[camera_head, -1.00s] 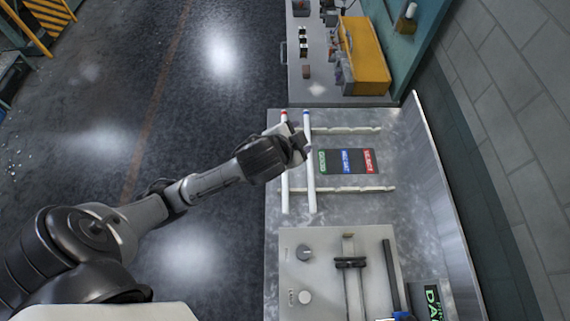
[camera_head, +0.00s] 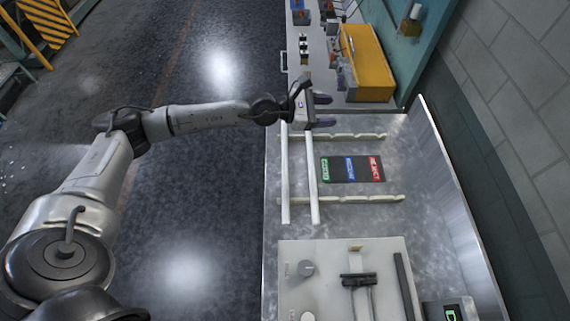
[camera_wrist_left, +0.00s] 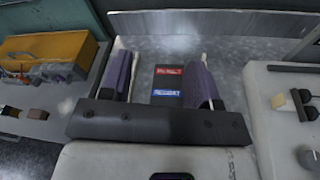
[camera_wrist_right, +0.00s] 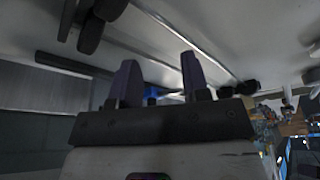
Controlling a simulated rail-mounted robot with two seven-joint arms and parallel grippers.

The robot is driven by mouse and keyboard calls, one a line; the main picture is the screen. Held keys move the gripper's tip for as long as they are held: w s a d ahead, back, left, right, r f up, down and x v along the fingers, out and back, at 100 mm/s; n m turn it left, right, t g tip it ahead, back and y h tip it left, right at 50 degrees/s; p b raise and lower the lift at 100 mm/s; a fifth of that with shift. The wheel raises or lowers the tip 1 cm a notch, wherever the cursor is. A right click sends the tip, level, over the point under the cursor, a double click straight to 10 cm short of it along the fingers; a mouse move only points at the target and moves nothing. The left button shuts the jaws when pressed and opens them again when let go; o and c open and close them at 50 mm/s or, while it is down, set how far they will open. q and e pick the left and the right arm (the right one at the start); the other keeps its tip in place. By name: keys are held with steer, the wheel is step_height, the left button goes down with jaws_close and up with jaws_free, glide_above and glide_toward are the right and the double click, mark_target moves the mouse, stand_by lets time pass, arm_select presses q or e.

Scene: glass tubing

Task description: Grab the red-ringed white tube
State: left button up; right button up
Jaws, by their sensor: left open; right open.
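Two white tubes lie side by side across two pale notched rails on the metal bench. In the head view, the left tube (camera_head: 285,180) had the red ring at its far end earlier; that end is now hidden behind my left gripper. The right tube (camera_head: 313,190) had the blue ring, also hidden now. My left gripper (camera_head: 327,110) is open and empty over the far ends of the tubes, fingers pointing right. In the left wrist view its spread fingers (camera_wrist_left: 164,62) show no tube between them. My right gripper (camera_wrist_right: 159,68) is open and empty, seen only in its wrist view.
The far rail (camera_head: 355,136) and near rail (camera_head: 360,199) flank a dark mat (camera_head: 351,181) with green, blue and red labels. A yellow toolbox (camera_head: 368,65) stands on the far counter. A pale fixture panel (camera_head: 325,265) sits at the near end. A raised metal edge bounds the right.

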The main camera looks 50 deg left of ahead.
arm_select(q)
steer(key=s+a+f+m+g+y, duration=0.35)
steer(key=f+m+g, duration=0.3)
steer(key=f, duration=0.35)
arm_select(e)
steer(key=shift+d, duration=0.1)
arm_select(q)
steer(key=m+g+y, duration=0.4)
steer(key=m+g, duration=0.1)
steer(key=m, duration=0.5)
glide_above(284, 167)
steer(key=shift+n, duration=0.25)
steer(key=f, duration=1.2)
steer(key=shift+s+a+f+p, duration=0.3)
steer(key=shift+f+p, duration=0.05)
steer(key=shift+p, duration=0.05)
arm_select(e)
steer(key=shift+r, duration=0.35)
arm_select(q)
steer(key=shift+p+x, duration=0.5)
steer(key=shift+x, duration=1.85)
arm_select(e)
steer(key=shift+d+r, duration=0.1)
steer(key=shift+r, duration=0.45)
arm_select(q)
steer(key=shift+f, duration=0.35)
steer(key=shift+c, duration=0.4)
